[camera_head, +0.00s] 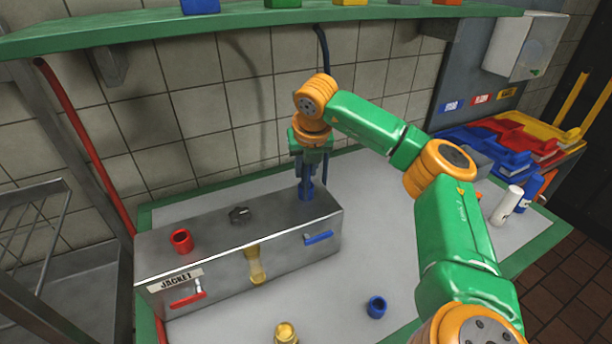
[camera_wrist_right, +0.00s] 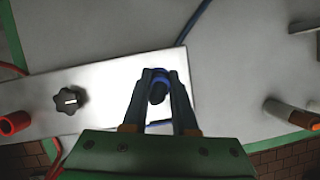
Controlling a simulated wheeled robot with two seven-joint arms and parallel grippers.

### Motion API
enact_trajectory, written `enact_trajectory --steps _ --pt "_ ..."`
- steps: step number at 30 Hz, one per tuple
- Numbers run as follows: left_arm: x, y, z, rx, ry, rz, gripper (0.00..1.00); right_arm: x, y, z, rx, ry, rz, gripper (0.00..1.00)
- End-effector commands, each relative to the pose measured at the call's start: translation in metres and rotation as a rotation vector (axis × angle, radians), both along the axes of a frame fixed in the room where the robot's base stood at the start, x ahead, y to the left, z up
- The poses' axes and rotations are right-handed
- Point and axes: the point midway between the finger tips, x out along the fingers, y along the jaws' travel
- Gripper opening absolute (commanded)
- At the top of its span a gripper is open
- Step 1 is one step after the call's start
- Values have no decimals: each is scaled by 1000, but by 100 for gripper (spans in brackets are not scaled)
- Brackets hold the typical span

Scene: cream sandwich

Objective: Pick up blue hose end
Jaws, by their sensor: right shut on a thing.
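My right gripper (camera_head: 307,187) points down over the right end of the steel box top. It is shut on a blue round fitting, which shows between the fingertips in the right wrist view (camera_wrist_right: 156,77). The fingers hide part of this fitting, and I cannot tell whether it is the hose end or a part of the box. A blue hose (camera_head: 323,55) hangs from the shelf behind my arm and also shows in the right wrist view (camera_wrist_right: 196,20). Its lower end is hidden. A loose blue ring-like piece (camera_head: 376,306) lies on the table. My left gripper is out of view.
The steel box (camera_head: 222,262) carries a red port (camera_head: 181,241), a black knob (camera_head: 239,215) and red and blue levers. A brass piece (camera_head: 286,333) is at the table's front edge. Blue, red and yellow bins (camera_head: 500,150) and a white bottle (camera_head: 507,204) stand right. A green shelf (camera_head: 240,22) overhangs.

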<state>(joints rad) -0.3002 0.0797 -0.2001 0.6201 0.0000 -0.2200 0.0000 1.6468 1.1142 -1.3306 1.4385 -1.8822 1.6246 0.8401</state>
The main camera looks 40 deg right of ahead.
Motion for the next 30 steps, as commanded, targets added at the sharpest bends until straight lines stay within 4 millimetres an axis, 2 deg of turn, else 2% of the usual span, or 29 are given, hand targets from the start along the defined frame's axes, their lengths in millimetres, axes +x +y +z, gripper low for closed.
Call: enact_trajectory --steps 5,9,11,14,15,17,21,24,30 --pt "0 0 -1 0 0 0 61 1 0 9 0 -3 -1 0" --pt "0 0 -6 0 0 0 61 -1 2 34 3 -5 1 0" --pt "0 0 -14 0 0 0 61 -10 10 45 0 -7 5 0" --pt "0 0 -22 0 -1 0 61 -28 22 71 -1 -9 5 0" --pt "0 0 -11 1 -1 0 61 -36 27 90 -3 -8 4 0" --pt "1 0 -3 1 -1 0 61 -51 36 106 -9 -10 5 0" --pt "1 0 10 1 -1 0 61 -82 59 120 -6 -5 3 0" --pt "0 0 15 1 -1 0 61 -97 71 126 -4 -2 2 0" --pt "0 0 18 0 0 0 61 -112 82 130 0 0 1 0"
